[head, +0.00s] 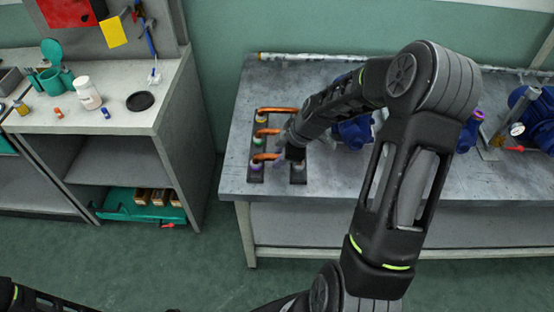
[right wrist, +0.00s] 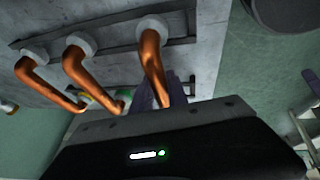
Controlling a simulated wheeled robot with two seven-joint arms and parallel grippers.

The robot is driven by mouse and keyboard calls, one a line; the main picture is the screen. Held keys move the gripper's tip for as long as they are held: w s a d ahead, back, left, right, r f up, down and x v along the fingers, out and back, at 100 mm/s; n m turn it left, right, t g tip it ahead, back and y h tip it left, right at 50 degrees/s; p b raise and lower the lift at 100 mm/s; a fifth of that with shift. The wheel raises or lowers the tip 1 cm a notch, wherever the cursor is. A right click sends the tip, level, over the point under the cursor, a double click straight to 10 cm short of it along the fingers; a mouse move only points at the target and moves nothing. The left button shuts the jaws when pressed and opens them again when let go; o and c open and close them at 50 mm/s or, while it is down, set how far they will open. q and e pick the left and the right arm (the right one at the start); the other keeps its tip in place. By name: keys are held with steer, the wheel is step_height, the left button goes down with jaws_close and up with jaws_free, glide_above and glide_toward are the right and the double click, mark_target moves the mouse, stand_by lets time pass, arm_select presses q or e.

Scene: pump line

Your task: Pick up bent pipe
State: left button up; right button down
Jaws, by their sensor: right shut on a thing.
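Three copper bent pipes stand in a row on dark mounting strips on the grey workbench (head: 340,190). In the head view the far pipe (head: 277,110) and the middle pipe (head: 268,131) are free. My right gripper (head: 284,154) is at the near bent pipe (head: 264,157), shut on it. In the right wrist view this pipe (right wrist: 151,60) runs down to the gripper's fingers (right wrist: 165,92), with its upper end at a pale collar. The fingers' exact contact is partly hidden. My left gripper is out of view; only part of its arm shows at the lower left.
Blue pumps (head: 354,132) stand on the bench behind my right arm, with more at the right. A side bench (head: 110,112) at the left holds a white bottle (head: 88,94) and a black disc (head: 140,101). The bench's front left corner is clear.

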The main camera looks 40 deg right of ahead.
steer(key=shift+r+p, duration=0.25)
steer(key=shift+p, duration=0.25)
steer(key=shift+r+p, duration=0.25)
steer(key=shift+p, duration=0.25)
step_height(320, 180, up, 10)
steer(key=shift+f+b, duration=0.2)
steer(key=shift+b, duration=0.75)
steer(key=w+a+m+h, duration=0.2)
steer(key=a+m, duration=0.3)
steer(key=a, duration=0.3)
steer(key=w+a+m+h, duration=0.1)
steer(key=a+m+h, duration=0.1)
steer(key=a+m, duration=0.4)
steer(key=a, duration=0.3)
steer(key=shift+w+f+h, duration=0.3)
steer(key=shift+w+h, duration=0.1)
